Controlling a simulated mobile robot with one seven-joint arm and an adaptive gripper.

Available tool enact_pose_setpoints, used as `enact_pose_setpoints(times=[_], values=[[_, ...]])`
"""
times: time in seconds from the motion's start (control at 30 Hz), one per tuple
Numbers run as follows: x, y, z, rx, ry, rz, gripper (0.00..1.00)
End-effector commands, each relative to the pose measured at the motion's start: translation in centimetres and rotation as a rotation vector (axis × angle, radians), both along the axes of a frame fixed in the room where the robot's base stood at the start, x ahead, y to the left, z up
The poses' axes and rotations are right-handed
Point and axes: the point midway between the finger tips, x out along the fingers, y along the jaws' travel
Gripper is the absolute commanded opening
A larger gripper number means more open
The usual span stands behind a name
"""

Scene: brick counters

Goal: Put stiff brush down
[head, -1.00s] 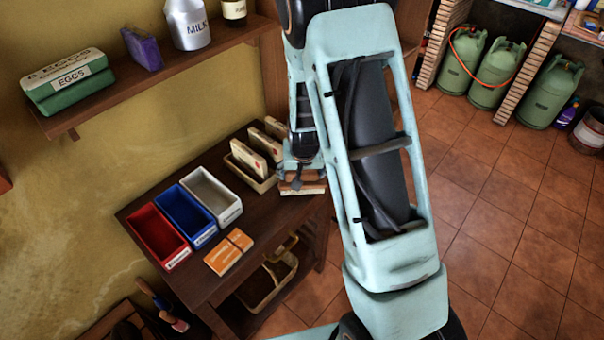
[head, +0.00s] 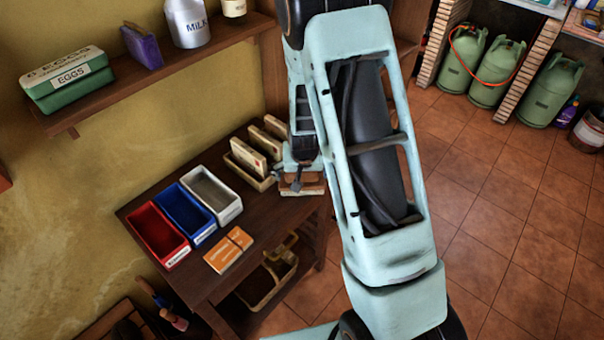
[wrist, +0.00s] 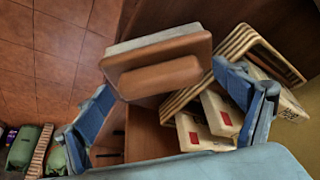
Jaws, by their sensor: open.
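The stiff brush (wrist: 158,66) is a brown wooden block with a raised lighter grip and a pale strip along its far side. In the head view the brush (head: 302,188) lies at the right end of the dark wooden table (head: 247,215), near its edge. My gripper (wrist: 163,80) is open, with its blue fingers spread to either side of the brush and none seen closed on it. In the head view my gripper (head: 300,180) is right over the brush, partly hidden by my arm.
A tan rack (head: 246,172) of cream packets stands beside the brush. Red (head: 160,238), blue (head: 196,216) and grey (head: 211,196) bins and an orange packet (head: 229,250) are further left. A shelf (head: 150,75) hangs above the table.

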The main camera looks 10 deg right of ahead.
Motion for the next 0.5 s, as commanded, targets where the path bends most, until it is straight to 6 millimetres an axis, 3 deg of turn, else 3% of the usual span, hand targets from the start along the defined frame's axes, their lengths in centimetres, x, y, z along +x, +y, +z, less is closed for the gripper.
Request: enact_pose_setpoints(times=[0.17,0.5], values=[[-0.1,0.0,0.8,-0.001,-0.002,0.001,0.89],[-2.1,0.4,5.9,0.001,-0.004,0.002,0.89]])
